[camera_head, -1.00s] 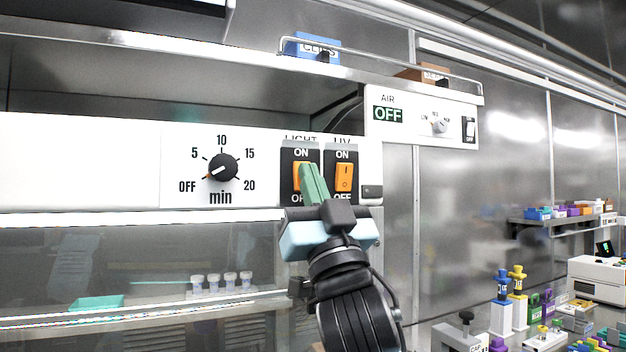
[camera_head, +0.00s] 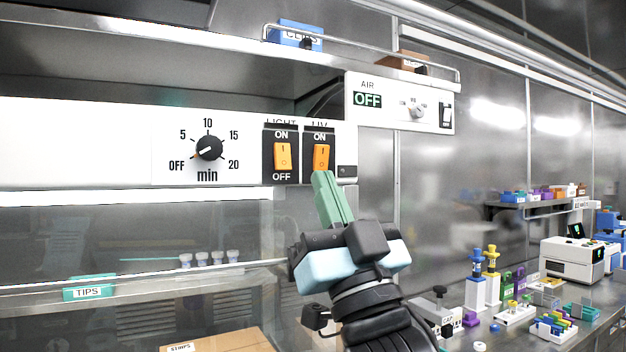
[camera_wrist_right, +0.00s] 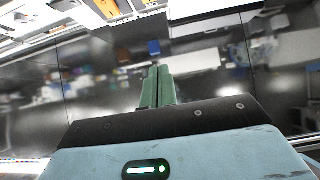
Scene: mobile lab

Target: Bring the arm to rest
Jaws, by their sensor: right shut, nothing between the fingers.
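My right gripper (camera_head: 327,186) has shut green fingers with nothing between them. In the head view its tips are just below the orange UV switch (camera_head: 321,158) and overlap the lower part of that switch's black plate. The orange LIGHT switch (camera_head: 283,156) is beside it on the left, fully in view. In the right wrist view the shut fingers (camera_wrist_right: 158,72) point toward the panel's underside, with the orange switches at the top edge. I cannot tell the exact gap to the panel. My left gripper is not in view.
A timer dial (camera_head: 209,148) is on the white panel at left. An AIR box (camera_head: 400,103) juts out at upper right. Behind the glass are a green TIPS box (camera_head: 89,288) and several capped tubes. A bench at right holds racks and a white machine (camera_head: 571,260).

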